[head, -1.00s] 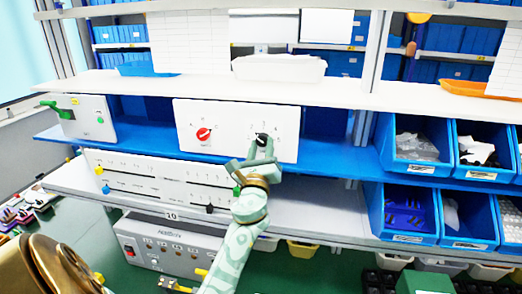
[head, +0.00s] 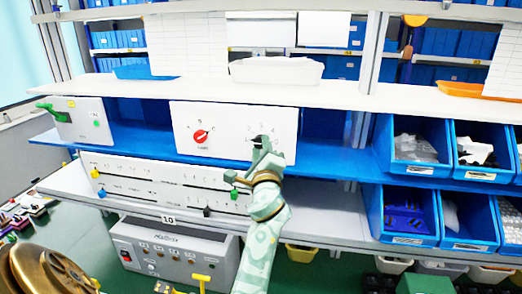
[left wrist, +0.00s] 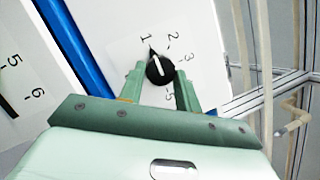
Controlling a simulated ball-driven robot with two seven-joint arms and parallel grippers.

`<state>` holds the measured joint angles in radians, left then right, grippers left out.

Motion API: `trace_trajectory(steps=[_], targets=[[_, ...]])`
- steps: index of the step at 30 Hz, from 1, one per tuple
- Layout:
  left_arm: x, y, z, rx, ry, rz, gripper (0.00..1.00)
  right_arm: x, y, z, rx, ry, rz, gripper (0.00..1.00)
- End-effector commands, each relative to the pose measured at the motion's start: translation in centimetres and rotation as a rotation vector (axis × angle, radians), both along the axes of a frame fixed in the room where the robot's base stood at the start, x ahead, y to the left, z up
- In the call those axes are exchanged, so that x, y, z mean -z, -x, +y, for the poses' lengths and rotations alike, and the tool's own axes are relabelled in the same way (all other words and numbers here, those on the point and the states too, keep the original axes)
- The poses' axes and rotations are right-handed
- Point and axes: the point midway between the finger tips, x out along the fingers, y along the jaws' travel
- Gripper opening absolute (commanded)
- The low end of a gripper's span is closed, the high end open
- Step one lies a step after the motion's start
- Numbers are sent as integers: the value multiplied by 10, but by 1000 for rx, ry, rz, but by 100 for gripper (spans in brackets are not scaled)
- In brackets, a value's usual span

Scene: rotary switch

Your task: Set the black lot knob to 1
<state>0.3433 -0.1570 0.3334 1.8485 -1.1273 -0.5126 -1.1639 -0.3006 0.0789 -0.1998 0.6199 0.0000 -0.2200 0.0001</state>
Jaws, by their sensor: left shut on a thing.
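The black lot knob (head: 257,141) sits on the right part of a white panel (head: 230,118). It also shows in the left wrist view (left wrist: 160,69), where its pointed tip and white line point up toward the 1 mark (left wrist: 145,39). The marks 2, 3 and 5 are also around it. My left gripper (head: 263,153) is in front of the panel, and in the left wrist view its two fingers (left wrist: 160,80) are on either side of the knob, shut on it. In the head view the gripper hides part of the knob. My right gripper is not in view.
A red knob (head: 200,136) is on the same panel to the left. Below is a slider panel (head: 150,180) with coloured handles. A box with a green handle (head: 85,120) stands far left. Blue bins (head: 410,165) stand at the right.

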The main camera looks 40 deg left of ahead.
Motion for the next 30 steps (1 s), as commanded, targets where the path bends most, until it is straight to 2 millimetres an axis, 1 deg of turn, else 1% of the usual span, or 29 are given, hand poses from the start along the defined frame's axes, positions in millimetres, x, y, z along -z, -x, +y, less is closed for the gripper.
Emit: trace_trajectory(steps=[14,15,17,18,30], targets=[[0,0,0,1,18,-11,10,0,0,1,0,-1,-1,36],[0,0,0,1,18,-11,36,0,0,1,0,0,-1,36],[0,0,0,1,18,-11,53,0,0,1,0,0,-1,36],[0,0,0,0,18,-10,55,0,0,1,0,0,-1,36],[3,-1,3,2,15,-8,55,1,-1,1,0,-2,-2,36]])
